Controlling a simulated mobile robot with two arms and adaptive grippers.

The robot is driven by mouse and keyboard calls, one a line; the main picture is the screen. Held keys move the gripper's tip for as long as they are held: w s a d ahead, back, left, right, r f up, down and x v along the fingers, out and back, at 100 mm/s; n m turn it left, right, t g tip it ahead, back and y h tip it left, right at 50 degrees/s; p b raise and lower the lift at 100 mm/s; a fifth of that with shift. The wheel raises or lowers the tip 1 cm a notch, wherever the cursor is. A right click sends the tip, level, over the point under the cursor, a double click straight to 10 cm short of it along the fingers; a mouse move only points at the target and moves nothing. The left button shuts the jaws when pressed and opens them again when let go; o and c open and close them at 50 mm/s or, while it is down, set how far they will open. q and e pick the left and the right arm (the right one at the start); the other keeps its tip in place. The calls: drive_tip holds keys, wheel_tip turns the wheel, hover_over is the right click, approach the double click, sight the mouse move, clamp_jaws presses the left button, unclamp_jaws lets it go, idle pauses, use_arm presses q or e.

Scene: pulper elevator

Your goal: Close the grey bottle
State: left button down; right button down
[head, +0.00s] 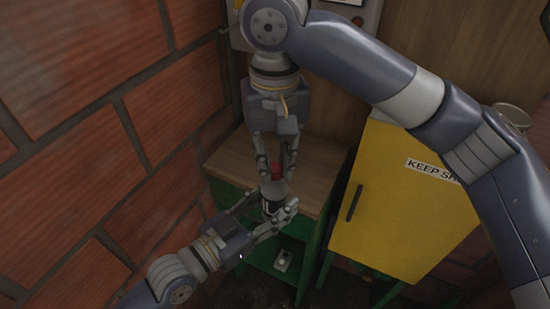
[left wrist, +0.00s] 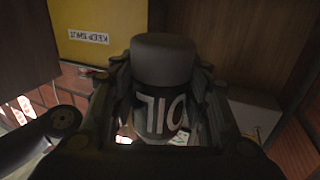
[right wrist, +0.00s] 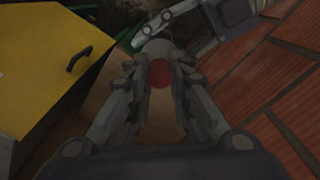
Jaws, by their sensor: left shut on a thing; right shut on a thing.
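The grey bottle (head: 273,188) is held over the wooden top of the green stand. In the left wrist view the bottle (left wrist: 163,60) shows a dark band with white "OIL" letters, upside down in the picture. My left gripper (head: 273,206) is shut around the bottle's body from the lower left. My right gripper (head: 276,171) comes from above and is shut on a red cap (head: 277,171). The cap (right wrist: 160,73) lines up with the bottle's end in the right wrist view. The fingers hide the joint, so I cannot tell whether cap and bottle touch.
The green stand (head: 237,196) has a wooden top and a lower shelf with a small pale object (head: 283,260). A yellow cabinet (head: 395,200) with a dark handle stands to the right. A brick wall (head: 80,150) closes off the left.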

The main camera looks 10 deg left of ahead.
drive_tip(key=shift+m, duration=0.4)
drive_tip(key=c, duration=1.4)
unclamp_jaws()
drive_tip(key=shift+o, duration=0.2)
drive_tip(key=shift+r, duration=0.1)
wheel_tip(320, 180, up, 12)
